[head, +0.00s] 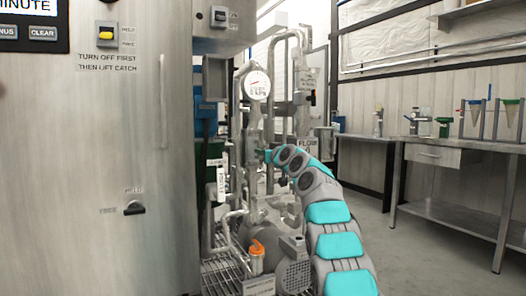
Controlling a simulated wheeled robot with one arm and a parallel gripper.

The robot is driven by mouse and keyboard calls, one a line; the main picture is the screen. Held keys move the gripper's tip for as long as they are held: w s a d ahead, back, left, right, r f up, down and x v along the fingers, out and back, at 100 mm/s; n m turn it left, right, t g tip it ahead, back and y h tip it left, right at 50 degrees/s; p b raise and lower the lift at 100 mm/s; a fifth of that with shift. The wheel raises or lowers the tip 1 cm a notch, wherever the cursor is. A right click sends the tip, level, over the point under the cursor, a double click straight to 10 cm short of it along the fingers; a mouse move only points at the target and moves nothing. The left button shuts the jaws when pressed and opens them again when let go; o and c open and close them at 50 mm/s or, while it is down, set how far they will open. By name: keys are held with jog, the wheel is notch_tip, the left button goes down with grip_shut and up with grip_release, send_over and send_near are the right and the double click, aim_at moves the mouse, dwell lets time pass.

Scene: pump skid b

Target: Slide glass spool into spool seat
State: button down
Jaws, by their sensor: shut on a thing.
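My arm reaches from the lower right up and left to the pipework. My gripper (264,155) is at the far end of it, small and partly hidden, beside the upright pipe below the round gauge (257,84). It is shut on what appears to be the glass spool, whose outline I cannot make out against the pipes. The spool seat is not clearly visible; the pipe run around my gripper is crowded, and I cannot tell whether the spool touches it.
A steel cabinet (120,180) with latches fills the left. Grey pipes rise behind my arm. A steel bench (465,146) with lab ware stands at the right, with open floor before it.

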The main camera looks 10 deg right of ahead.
jog(key=shift+w+r, duration=0.1)
jog(key=c, duration=0.8)
grip_release()
jog(key=shift+o, duration=0.2)
jog(key=b+v, duration=0.7)
jog(key=shift+s+b, duration=0.3)
jog(key=shift+s, duration=0.05)
